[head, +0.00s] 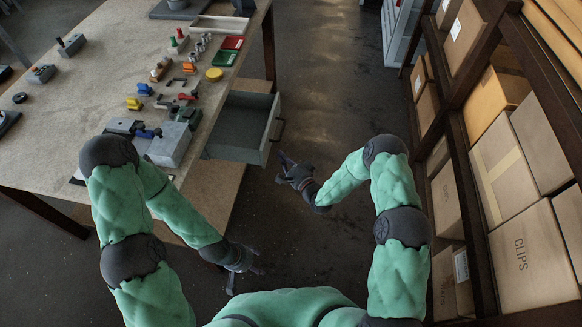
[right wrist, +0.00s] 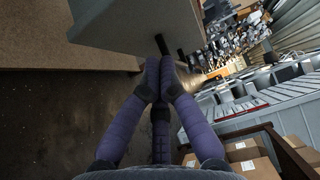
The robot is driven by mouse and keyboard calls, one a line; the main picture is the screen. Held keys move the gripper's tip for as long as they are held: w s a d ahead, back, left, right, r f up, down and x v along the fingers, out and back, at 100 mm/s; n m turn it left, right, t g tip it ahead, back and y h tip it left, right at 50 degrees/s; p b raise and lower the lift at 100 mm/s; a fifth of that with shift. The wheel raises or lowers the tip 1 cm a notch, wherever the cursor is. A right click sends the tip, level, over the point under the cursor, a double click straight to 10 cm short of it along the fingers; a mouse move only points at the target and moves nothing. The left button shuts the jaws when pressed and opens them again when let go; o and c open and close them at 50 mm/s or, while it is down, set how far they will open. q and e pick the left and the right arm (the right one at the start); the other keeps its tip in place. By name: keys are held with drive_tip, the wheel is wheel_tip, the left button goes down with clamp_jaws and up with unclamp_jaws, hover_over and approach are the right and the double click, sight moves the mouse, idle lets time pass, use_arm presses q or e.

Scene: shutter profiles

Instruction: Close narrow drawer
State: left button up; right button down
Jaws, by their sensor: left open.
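The narrow drawer (head: 240,142) is grey and stands pulled out from under the right side of the workbench in the head view. Its inside looks empty. Its front carries a dark handle (head: 280,129), which also shows in the right wrist view (right wrist: 162,44). My right gripper (head: 281,168) is just in front of the drawer front, on the near side of the handle. In the right wrist view its fingertips (right wrist: 159,62) lie close to the handle; contact is unclear. My left gripper (head: 250,270) is open and empty, low beside the bench, away from the drawer.
A shelf rack with cardboard boxes (head: 505,175) stands on the right. The floor (head: 330,90) between bench and rack is clear.

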sight(267, 149)
use_arm(q)
drive_tip(key=shift+f, duration=0.3)
use_arm(e)
drive_tip(key=shift+w+a, duration=0.15)
drive_tip(key=shift+a, duration=0.7)
drive_tip(key=shift+w+a, duration=0.15)
drive_tip(key=shift+a, duration=0.7)
drive_tip(key=shift+a, duration=0.1)
